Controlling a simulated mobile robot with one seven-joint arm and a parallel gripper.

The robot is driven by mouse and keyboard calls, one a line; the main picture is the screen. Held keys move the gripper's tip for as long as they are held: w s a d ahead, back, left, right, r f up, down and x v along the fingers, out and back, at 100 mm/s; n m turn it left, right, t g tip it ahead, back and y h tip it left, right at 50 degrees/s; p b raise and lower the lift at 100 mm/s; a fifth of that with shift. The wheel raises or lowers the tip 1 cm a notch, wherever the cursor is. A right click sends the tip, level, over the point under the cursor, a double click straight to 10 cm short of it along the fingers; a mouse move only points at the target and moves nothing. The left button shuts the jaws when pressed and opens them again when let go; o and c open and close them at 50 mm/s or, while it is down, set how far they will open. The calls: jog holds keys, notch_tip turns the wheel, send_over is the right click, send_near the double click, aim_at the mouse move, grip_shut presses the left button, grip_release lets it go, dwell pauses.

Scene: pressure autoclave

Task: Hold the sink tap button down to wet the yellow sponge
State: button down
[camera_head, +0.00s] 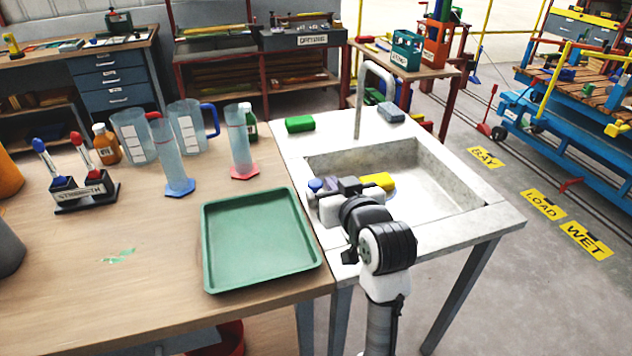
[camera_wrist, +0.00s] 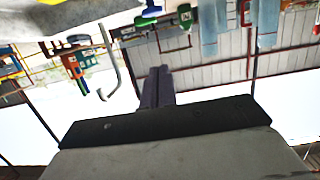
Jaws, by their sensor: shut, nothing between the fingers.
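The yellow sponge (camera_head: 378,181) lies in the basin of the pale sink (camera_head: 470,183), just right of my gripper (camera_head: 347,187) in the head view. A blue round knob (camera_head: 315,184), which looks like the tap button, is at the sink's left rim, just left of my gripper. I cannot tell whether they touch. The grey hooked tap (camera_head: 359,105) rises at the back of the sink; it also shows upside down in the wrist view (camera_wrist: 117,65). My gripper's dark fingers (camera_wrist: 158,88) are together and empty in the wrist view. No water is visible.
A green tray (camera_head: 262,240) lies on the wooden bench left of the sink. Measuring cylinders (camera_head: 175,160) and jugs stand at the back left.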

jog(key=p, duration=0.3)
send_over(318, 182)
jog(key=s, duration=0.3)
notch_tip(318, 182, down, 2)
jog(key=shift+w+f+p, duration=0.2)
jog(key=shift+f+p, duration=0.2)
jog(key=shift+f, duration=1.85)
